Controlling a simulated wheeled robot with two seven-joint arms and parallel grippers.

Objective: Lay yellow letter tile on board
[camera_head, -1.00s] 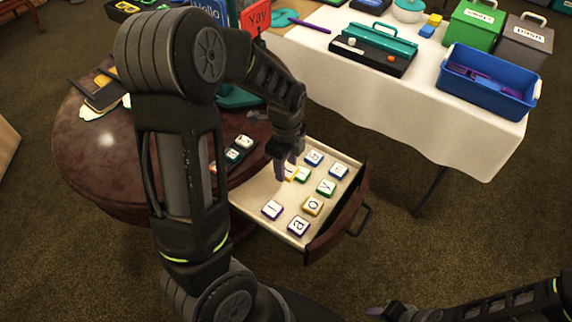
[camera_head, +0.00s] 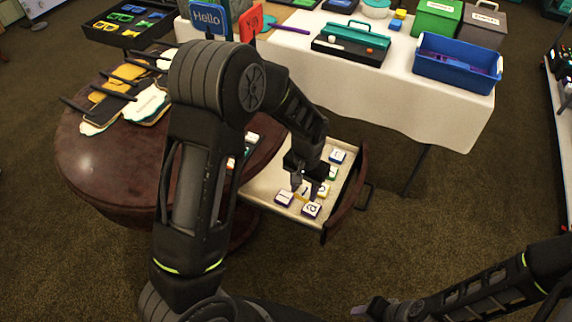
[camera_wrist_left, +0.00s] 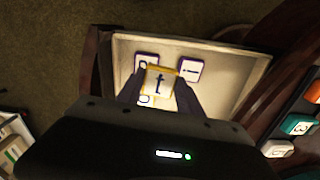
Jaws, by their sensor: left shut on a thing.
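My left gripper (camera_head: 306,188) is shut on a yellow letter tile (camera_wrist_left: 158,82) with a "t" on its white face. In the left wrist view the tile sits between the fingertips, over the open drawer (camera_wrist_left: 225,62). In the head view the tile is mostly hidden by the fingers. The board (camera_wrist_left: 296,112), dark with an orange and a teal tile on it, shows at the right of the left wrist view. My arm hides most of it in the head view. My right gripper (camera_head: 368,308) is low in the head view, away from the drawer; its jaw opening is unclear.
The round table (camera_head: 110,165) carries letter-like signs and dark sticks. A white-clothed table (camera_head: 385,98) with a blue basket (camera_head: 456,66) stands behind.

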